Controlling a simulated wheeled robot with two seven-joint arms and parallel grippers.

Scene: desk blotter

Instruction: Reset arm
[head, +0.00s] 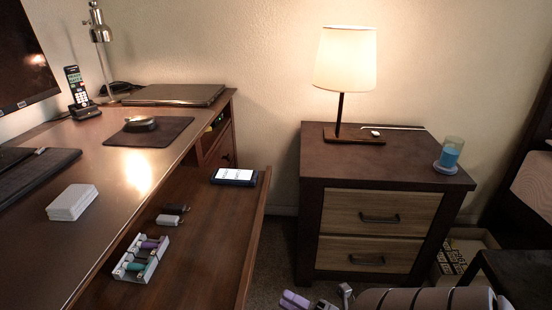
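My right gripper (322,301) is at the bottom edge of the head view, low in front of the nightstand and right of the desk's lower surface. It is partly cut off by the picture edge. A small purple part (295,299) shows at its left end; I cannot tell whether it is part of the gripper or a separate thing. The gripper touches no furniture that I can see. Whether its fingers are open or shut is not clear. My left gripper is out of view.
The desk (105,160) at left bears a dark pad (170,136), laptop (175,94) and white box (72,202). Its lower surface holds a phone (234,176) and white tray (152,264). A nightstand (310,160) with lamp (345,60) and candle (451,155) stands right. Floor shows between.

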